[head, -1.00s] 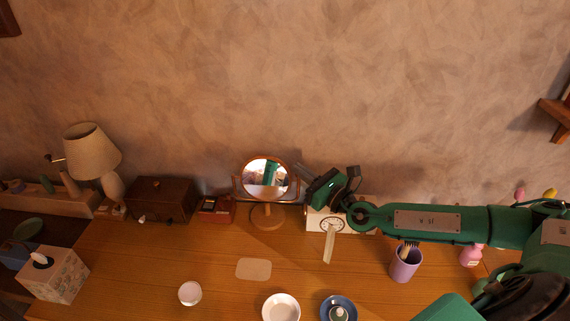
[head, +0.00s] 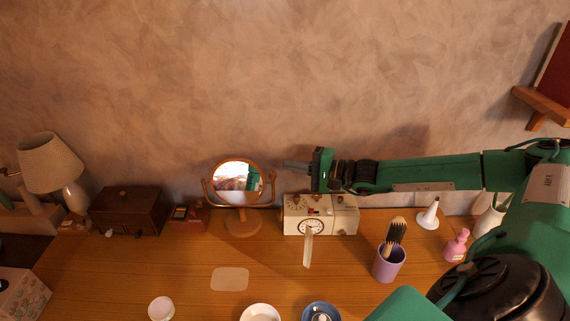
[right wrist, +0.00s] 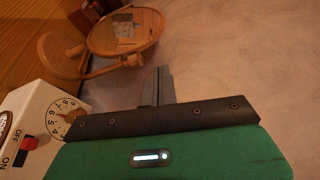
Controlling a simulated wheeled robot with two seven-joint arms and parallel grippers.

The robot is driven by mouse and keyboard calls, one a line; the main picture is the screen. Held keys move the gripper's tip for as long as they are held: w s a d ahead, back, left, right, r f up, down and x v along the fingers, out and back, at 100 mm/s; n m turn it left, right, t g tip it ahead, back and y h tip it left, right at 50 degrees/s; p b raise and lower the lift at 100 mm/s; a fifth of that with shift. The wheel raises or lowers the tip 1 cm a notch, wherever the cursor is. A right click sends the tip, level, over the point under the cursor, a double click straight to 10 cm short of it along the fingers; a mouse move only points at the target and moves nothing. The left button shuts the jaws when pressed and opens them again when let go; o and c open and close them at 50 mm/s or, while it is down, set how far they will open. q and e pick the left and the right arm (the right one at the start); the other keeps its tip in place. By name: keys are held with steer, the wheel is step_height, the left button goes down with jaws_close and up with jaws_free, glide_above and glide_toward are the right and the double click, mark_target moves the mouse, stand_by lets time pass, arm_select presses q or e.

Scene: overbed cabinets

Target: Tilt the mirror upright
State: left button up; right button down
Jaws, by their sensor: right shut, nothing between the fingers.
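The mirror (head: 237,181) is a round glass in a wooden frame, held in a U-shaped wooden yoke on a round base (head: 243,224). It stands on the wooden table near the wall, and its glass reflects something green. My right gripper (head: 287,165) is shut and empty, to the right of the mirror near the height of its upper rim, and appears apart from it. In the right wrist view the shut fingers (right wrist: 158,84) are below the mirror's frame (right wrist: 126,32), with a gap between them. My left gripper is not in view.
A white appliance with dials (head: 318,214) stands below my right gripper. A purple cup with brushes (head: 389,262) and a pink bottle (head: 457,245) are on the right. A dark wooden box (head: 129,208) and lamp (head: 52,165) are left. The table in front of the mirror is mostly clear.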

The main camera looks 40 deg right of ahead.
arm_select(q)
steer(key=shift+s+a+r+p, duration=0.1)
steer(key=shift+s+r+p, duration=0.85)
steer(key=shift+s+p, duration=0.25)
arm_select(e)
steer(key=x, duration=0.8)
steer(key=shift+w+a, duration=0.15)
steer(key=shift+w, duration=0.1)
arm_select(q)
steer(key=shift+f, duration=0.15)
